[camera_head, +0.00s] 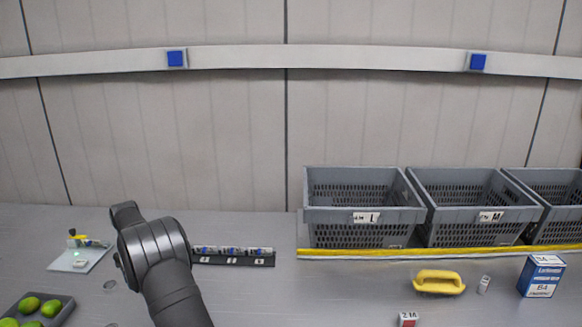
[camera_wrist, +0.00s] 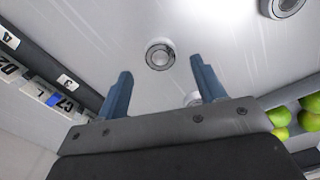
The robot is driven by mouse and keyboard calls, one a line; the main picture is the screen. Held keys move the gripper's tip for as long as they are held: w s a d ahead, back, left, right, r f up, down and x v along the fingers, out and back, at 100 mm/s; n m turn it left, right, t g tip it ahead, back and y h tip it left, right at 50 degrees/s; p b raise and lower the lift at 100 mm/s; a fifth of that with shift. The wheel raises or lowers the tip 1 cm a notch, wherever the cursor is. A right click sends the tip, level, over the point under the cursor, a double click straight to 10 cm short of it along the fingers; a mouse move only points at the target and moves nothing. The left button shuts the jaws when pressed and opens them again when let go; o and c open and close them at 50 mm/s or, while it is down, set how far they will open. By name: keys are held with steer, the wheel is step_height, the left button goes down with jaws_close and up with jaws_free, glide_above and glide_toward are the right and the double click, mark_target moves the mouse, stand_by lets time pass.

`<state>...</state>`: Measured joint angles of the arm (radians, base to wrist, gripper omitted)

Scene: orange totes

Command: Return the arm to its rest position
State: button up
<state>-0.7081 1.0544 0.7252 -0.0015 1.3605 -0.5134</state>
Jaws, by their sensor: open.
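My arm (camera_head: 158,255) rises from the bottom of the head view, left of centre, and bends over the grey table. Its end hides part of the table behind it. My gripper (camera_wrist: 166,86) shows in the wrist view with its two blue-grey fingers spread apart and nothing between them. Beyond the fingers lies bare table with a round metal fitting (camera_wrist: 160,55). In the head view the gripper's fingers cannot be made out.
A black labelled rack (camera_head: 233,261) stands right of the arm. Green fruit lies in a grey tray (camera_head: 68,306) at lower left. A white board (camera_head: 70,266) holds small items. Grey crates (camera_head: 365,214) stand behind a yellow strip (camera_head: 440,252).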

step_height(320, 180, down, 4)
steer(key=shift+r, duration=1.9)
steer(key=shift+f, duration=0.1)
